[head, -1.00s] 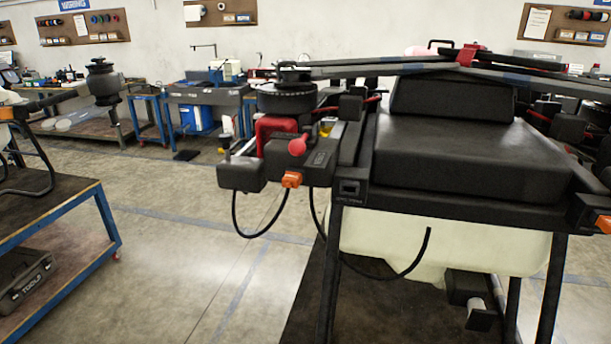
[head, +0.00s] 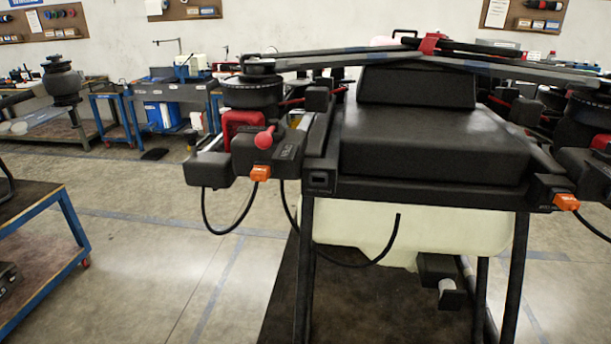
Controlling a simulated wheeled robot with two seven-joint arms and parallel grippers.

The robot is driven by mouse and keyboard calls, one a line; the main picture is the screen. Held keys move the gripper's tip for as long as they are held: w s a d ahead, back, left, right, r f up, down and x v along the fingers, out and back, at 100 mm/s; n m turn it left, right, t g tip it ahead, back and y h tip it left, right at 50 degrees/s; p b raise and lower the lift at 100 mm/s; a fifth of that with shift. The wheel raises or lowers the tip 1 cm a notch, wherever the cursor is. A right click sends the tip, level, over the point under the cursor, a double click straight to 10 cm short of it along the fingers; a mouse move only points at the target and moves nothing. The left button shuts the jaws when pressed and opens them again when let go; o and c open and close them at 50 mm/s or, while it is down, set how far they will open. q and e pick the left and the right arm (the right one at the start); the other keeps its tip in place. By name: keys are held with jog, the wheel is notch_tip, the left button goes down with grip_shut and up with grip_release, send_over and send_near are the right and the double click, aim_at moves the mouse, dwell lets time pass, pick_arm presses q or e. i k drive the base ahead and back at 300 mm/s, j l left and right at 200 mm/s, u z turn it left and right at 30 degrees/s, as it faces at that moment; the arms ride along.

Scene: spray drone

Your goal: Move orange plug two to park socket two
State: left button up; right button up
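The large black spray drone (head: 425,150) stands at the right of the head view on dark legs. One orange plug (head: 260,173) sits at the front of its left arm block, below a red ball-shaped knob (head: 264,140). Another orange plug (head: 567,202) sits at the front right of the frame. Black cables (head: 232,222) hang in loops below the left plug. I cannot tell which plug is number two or which fitting is park socket two. Neither of my grippers is in view.
A blue-framed cart (head: 68,222) stands at the left. A pale tank (head: 420,225) hangs under the drone. The concrete floor (head: 170,255) between cart and drone is clear. Workbenches (head: 185,98) line the back wall.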

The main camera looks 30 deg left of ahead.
aim_at(258, 173)
jog(key=i+l, duration=0.15)
jog(key=l, duration=0.2)
jog(key=i+l, duration=0.2)
jog(key=l, duration=0.15)
jog(key=i+l, duration=0.15)
jog(key=l, duration=0.2)
jog(key=i+l, duration=0.2)
jog(key=l, duration=0.2)
jog(key=u, duration=1.8)
